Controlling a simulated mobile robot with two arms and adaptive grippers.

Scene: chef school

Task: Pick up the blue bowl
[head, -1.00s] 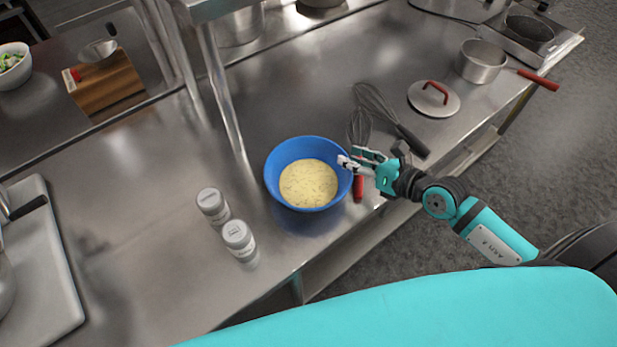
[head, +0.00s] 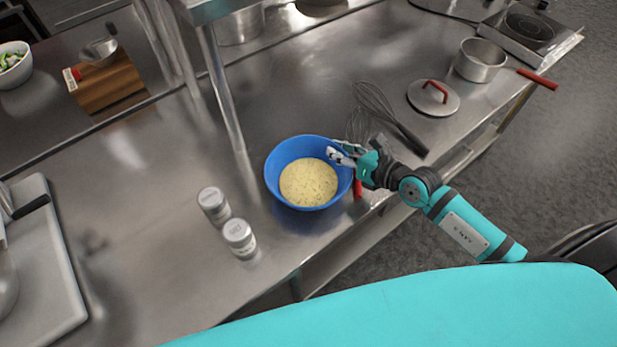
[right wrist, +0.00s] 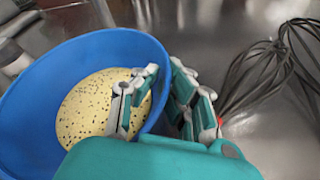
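The blue bowl (head: 275,188) stands upright on the steel counter and holds a pale yellow speckled mixture. My right gripper (head: 341,149) is at the bowl's right rim. In the right wrist view, the bowl (right wrist: 40,80) fills the left side, and the fingers of my right gripper (right wrist: 165,78) straddle its wall. One finger is inside above the mixture and the other is outside. The fingers look apart, with the rim between them; a firm grip does not show. My left gripper is not in view.
Two shakers (head: 226,222) stand left of the bowl. Whisks (head: 385,112) lie behind my right gripper, also in the wrist view (right wrist: 270,70). A lid (head: 433,98) and saucepan (head: 480,62) are farther right. A shelf post (head: 222,95) rises behind the bowl.

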